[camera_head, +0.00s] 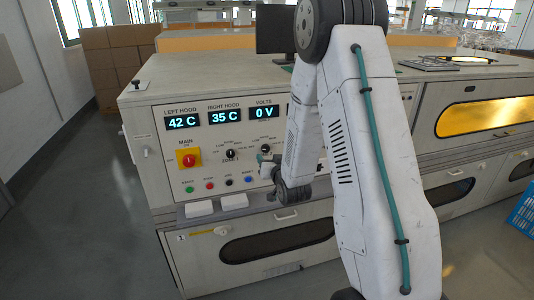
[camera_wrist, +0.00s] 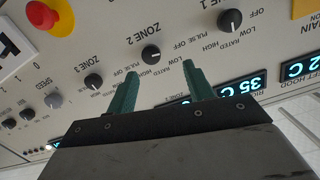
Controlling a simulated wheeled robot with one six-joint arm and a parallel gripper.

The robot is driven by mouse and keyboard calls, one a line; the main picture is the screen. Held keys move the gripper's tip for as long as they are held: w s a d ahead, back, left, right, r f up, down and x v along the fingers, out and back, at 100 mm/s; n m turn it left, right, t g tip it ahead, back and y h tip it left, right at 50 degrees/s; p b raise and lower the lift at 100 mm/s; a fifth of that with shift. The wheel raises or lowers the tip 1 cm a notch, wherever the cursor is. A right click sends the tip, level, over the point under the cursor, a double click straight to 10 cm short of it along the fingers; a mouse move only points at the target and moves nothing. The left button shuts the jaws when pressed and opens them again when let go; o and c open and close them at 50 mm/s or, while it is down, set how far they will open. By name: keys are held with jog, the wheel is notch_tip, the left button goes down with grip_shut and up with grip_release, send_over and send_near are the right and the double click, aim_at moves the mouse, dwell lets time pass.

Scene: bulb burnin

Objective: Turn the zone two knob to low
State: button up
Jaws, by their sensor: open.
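The zone two knob (camera_wrist: 151,53) is a round black knob on the pale control panel, with printed settings around it, including OFF, PULSE, LOW, RATED and HIGH. The wrist view shows the panel turned nearly upside down. A small light mark shows on the knob's right side in that view, but its exact setting is hard to read. My gripper (camera_wrist: 160,71) is open, its two green fingers pointing at the panel on either side of the knob's line. The knob sits past the fingertips and appears clear of them. In the head view my gripper (camera_head: 268,160) is small and partly covers the knob area.
The zone one knob (camera_wrist: 229,20) is beside it. In the head view, displays (camera_head: 264,112) read 42 C, 35 C and 0 V, and the red main switch (camera_head: 188,158) is on the left.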

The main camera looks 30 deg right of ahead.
aim_at(266, 151)
jog(key=shift+m+t+h, duration=0.3)
jog(key=shift+t+h, duration=0.1)
jog(key=shift+t, duration=0.3)
jog(key=w+d, duration=0.1)
jog(key=w, duration=0.1)
jog(key=w+d+f, duration=0.1)
jog(key=w, duration=0.1)
jog(key=w+d, duration=0.1)
jog(key=w, duration=0.2)
jog(key=shift+d+f, duration=0.25)
jog(key=shift+f, duration=0.05)
jog(key=c, duration=1)
